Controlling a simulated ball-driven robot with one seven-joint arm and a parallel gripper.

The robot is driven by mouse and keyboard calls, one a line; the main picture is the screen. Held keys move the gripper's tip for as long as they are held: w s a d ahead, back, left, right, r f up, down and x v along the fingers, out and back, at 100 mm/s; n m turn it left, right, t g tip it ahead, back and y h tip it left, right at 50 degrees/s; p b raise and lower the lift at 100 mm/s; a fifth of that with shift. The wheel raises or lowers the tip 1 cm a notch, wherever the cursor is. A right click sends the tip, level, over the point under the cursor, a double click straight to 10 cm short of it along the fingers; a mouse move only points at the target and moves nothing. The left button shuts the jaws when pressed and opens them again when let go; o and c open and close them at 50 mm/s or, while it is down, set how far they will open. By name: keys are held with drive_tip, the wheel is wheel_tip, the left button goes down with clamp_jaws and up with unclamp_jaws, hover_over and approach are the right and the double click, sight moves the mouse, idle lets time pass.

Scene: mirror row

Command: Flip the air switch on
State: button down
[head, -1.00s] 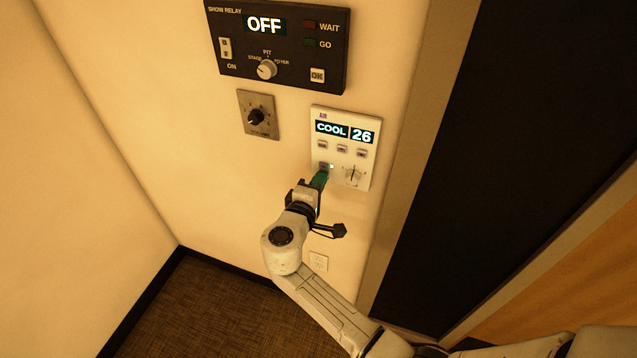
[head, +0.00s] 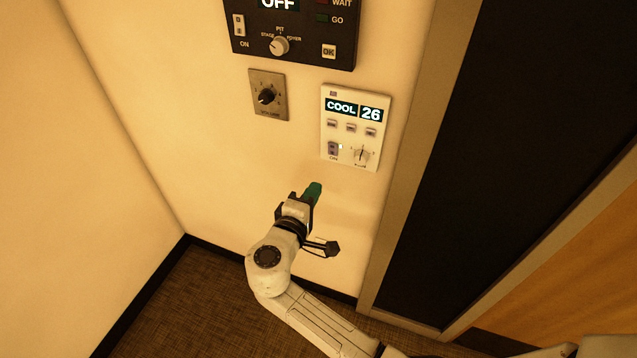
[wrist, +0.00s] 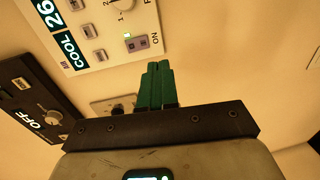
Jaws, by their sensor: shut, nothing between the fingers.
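The white AIR panel (head: 351,127) is on the wall, its display reading COOL and 26. Its small switch (head: 333,148), labelled ON below, sits at the panel's lower left with a lit green light beside it. The switch also shows in the wrist view (wrist: 137,44), clear of the fingers. My gripper (head: 314,190) has green fingertips and is shut and empty. It is below the panel, apart from the switch. In the wrist view the green fingers (wrist: 157,85) are together.
A black SHOW RELAY panel (head: 300,55) reading OFF is above. A grey dial plate (head: 268,95) is left of the AIR panel. A door frame (head: 410,160) and dark doorway stand to the right. The wall below the AIR panel is bare near my gripper.

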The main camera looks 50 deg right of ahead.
drive_tip(key=shift+s+a+f+b, duration=0.15)
drive_tip(key=shift+s+a, duration=0.1)
drive_tip(key=shift+a, duration=0.4)
drive_tip(key=shift+s+a+f+b, duration=0.1)
drive_tip(key=shift+s+a, duration=0.15)
drive_tip(key=shift+a, duration=0.4)
drive_tip(key=shift+s+a+f+b, duration=0.15)
drive_tip(key=shift+s+a, duration=0.1)
drive_tip(key=shift+a, duration=0.4)
drive_tip(key=shift+r, duration=0.15)
drive_tip(key=s+d+f+m+g+y, duration=0.3)
drive_tip(key=s+f+y, duration=0.1)
drive_tip(key=s+f, duration=0.35)
drive_tip(key=s+a+f+y, duration=0.2)
drive_tip(key=s+a+y, duration=0.2)
drive_tip(key=s, duration=0.4)
drive_tip(key=s+a+f+m+g+y, duration=0.1)
drive_tip(key=s+a+f+y, duration=0.1)
drive_tip(key=s+a+y, duration=0.2)
drive_tip(key=s+y, duration=0.3)
drive_tip(key=s, duration=0.1)
drive_tip(key=shift+a+f+g, duration=0.3)
drive_tip(key=shift+a+f, duration=0.05)
drive_tip(key=shift+f, duration=0.05)
